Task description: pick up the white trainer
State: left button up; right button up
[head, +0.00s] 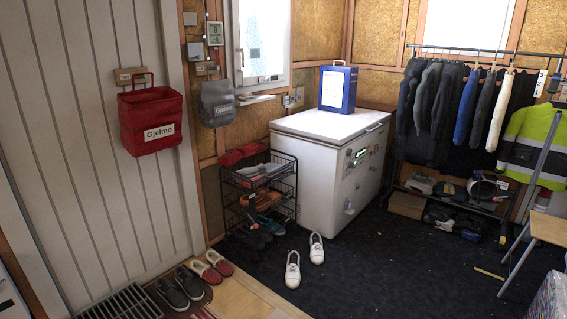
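Neither of my grippers shows in this view, and nothing is touching the trainers.
A black wire shoe rack (262,196) holds several shoes, left of the white freezer (335,165). Grey shoes (174,291) and red shoes (212,267) lie at the front left by a floor grate (122,304). A clothes rail (480,52) and stool (545,228) stand right. The dark floor between is mostly clear.

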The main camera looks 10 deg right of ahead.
aim_at(292, 276)
jog(key=i+l+z, duration=0.4)
jog(key=i, duration=0.25)
jog(key=i+z, duration=0.45)
jog(key=i, duration=0.15)
jog(key=i+j+z, duration=0.1)
jog(key=i+z, duration=0.3)
jog(key=i, duration=0.3)
jog(key=i+u, duration=0.45)
jog(key=i+l+u, duration=0.2)
jog(key=i+u, duration=0.3)
jog(key=i+l+u, duration=0.3)
jog(key=u, duration=0.15)
